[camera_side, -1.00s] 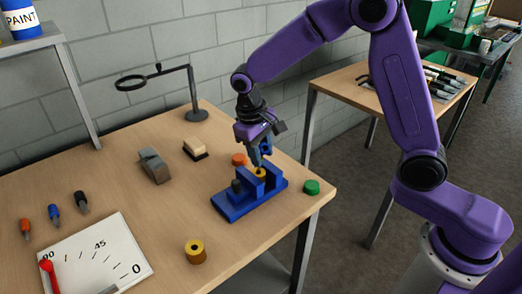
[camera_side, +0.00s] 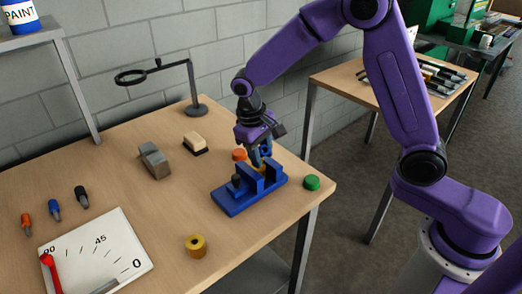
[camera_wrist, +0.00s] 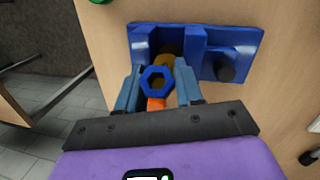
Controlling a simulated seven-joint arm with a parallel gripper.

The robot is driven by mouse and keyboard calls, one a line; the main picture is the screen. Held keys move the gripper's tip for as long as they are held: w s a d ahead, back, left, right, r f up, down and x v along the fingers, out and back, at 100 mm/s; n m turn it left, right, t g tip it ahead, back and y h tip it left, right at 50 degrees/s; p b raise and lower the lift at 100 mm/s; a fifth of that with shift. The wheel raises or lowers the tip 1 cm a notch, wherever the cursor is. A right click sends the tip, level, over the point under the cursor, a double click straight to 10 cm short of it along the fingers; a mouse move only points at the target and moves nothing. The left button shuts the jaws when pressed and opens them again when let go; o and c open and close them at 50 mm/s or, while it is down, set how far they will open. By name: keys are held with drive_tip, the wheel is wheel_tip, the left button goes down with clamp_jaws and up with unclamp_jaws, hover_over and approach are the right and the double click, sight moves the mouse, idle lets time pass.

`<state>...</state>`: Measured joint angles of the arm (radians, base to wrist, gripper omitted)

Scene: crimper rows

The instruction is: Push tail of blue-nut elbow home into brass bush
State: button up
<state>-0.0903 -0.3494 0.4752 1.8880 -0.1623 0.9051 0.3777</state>
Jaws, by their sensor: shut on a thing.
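My gripper (camera_wrist: 157,88) is shut on the blue-nut elbow, with its two grey-blue fingers on either side of the blue hex nut (camera_wrist: 157,82). In the side view my gripper (camera_side: 261,157) is low over the blue fixture (camera_side: 236,205). The brass bush (camera_wrist: 168,42) sits in the slot of the fixture, just beyond the nut in the wrist view. The elbow's tail is hidden, so I cannot tell how far it is in the bush. An orange patch (camera_wrist: 156,104) shows below the nut; I cannot tell if it is part of the elbow.
A dark post (camera_wrist: 226,68) stands on the fixture.

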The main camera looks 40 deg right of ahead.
drive_tip(key=shift+f, duration=0.45)
drive_tip(key=o, duration=1.2)
drive_tip(key=shift+s+f, duration=0.1)
drive_tip(key=shift+a, duration=0.1)
wheel_tip(320, 180, up, 18)
drive_tip(key=w+a, duration=0.1)
drive_tip(key=a, duration=0.1)
drive_tip(key=shift+a+f, duration=0.25)
drive_tip(key=shift+a, duration=0.05)
drive_tip(key=s+d+f+n, duration=0.3)
drive_tip(key=s, duration=0.7)
drive_tip(key=s+d+f+n+y, duration=0.1)
drive_tip(key=s+d+f+n, duration=0.2)
drive_tip(key=s, duration=0.7)
drive_tip(key=s+d+f+n+y, duration=0.1)
drive_tip(key=s+d+f+n, duration=0.2)
drive_tip(key=s, duration=0.6)
drive_tip(key=shift+s+d+n+t, duration=0.4)
drive_tip(key=shift+d+n, duration=0.4)
drive_tip(key=shift+d, duration=0.15)
